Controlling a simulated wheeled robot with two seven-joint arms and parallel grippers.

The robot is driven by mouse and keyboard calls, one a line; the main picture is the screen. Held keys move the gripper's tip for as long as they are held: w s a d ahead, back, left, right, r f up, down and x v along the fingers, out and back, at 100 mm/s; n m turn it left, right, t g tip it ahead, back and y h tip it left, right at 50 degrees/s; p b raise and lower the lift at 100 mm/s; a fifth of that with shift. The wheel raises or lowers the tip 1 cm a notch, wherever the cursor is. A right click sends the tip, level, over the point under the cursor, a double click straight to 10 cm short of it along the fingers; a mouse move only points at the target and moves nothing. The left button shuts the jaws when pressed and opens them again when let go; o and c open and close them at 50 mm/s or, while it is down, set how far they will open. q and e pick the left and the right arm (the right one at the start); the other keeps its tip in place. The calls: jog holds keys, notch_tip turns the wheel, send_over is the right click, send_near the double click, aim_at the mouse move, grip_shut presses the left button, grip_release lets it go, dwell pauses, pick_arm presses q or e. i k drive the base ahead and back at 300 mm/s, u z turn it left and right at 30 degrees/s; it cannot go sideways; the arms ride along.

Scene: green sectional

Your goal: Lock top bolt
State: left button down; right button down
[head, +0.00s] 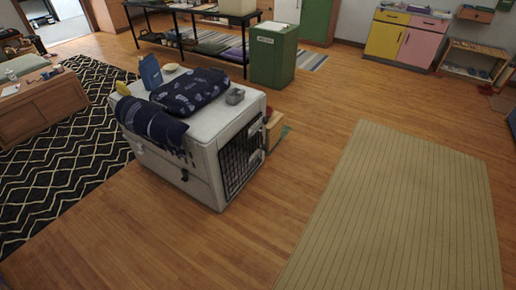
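A light grey pet crate (208,122) stands on the wooden floor left of the middle of the head view. Its dark wire door (241,160) is on the right-hand end, faces right and appears closed. A small dark latch (185,175) shows on the crate's near long side. I cannot make out a top bolt on the door or tell its position at this size. Neither of my grippers is in view.
A dark blue patterned cushion (188,91), a draped cloth (152,124) and a blue book (150,72) lie on the crate. A green cabinet (273,55) stands behind. A beige striped rug (405,215) lies at right, clear. Bare floor lies in front.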

aim_at(257, 130)
jog(key=z, duration=1.1)
jog(key=i, duration=0.95)
jog(key=z, duration=0.8)
jog(key=i, duration=0.85)
jog(key=u, duration=0.95)
jog(key=i, duration=0.95)
jog(key=u, duration=1.05)
